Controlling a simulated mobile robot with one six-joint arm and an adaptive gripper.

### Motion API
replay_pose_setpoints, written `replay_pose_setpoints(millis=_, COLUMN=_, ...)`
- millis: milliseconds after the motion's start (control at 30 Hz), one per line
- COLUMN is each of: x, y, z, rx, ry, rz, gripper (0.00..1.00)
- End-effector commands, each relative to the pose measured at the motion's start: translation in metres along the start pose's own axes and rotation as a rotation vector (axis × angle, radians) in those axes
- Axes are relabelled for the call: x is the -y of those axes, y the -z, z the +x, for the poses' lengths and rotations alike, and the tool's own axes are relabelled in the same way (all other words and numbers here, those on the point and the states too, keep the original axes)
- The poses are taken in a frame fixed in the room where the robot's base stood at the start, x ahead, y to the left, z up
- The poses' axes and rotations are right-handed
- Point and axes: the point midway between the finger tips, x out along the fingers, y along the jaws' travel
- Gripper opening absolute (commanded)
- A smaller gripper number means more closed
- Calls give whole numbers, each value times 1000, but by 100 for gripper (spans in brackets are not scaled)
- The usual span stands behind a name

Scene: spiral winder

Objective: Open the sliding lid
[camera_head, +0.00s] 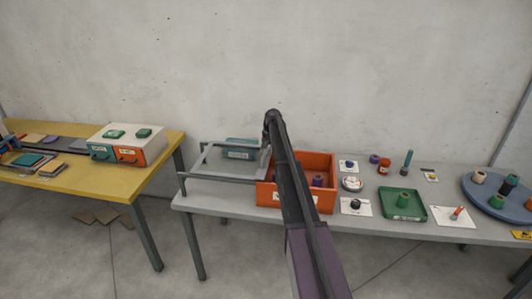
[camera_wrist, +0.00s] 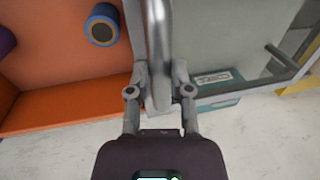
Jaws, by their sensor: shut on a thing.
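The sliding lid (camera_head: 222,179) is a clear panel in a grey frame. In the head view it lies on rails to the left of the orange box (camera_head: 322,163), which is open in its visible part. In the wrist view my gripper (camera_wrist: 160,88) is shut on the lid's grey bar handle (camera_wrist: 158,40). The clear panel (camera_wrist: 225,45) is to the right of the handle and the open orange box (camera_wrist: 60,65) to the left. A blue spool (camera_wrist: 102,28) shows inside the box. In the head view my arm hides the gripper's fingers and part of the box.
A teal box (camera_head: 240,151) stands behind or under the clear panel. Right of the orange box are several spools, cards and a green tray (camera_head: 403,216). A round blue tray (camera_head: 483,205) is farther right. A yellow table (camera_head: 110,178) with drawers (camera_head: 125,147) stands left.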

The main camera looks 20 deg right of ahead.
Motion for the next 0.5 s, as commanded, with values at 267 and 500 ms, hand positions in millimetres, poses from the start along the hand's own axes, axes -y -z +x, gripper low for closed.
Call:
replay_pose_setpoints(millis=267, x=-7, y=0, z=-1, rx=3, ry=-1, rz=7, gripper=62)
replay_pose_setpoints(millis=500, x=-8, y=1, z=-1, rx=1, ry=-1, rz=8, gripper=62)
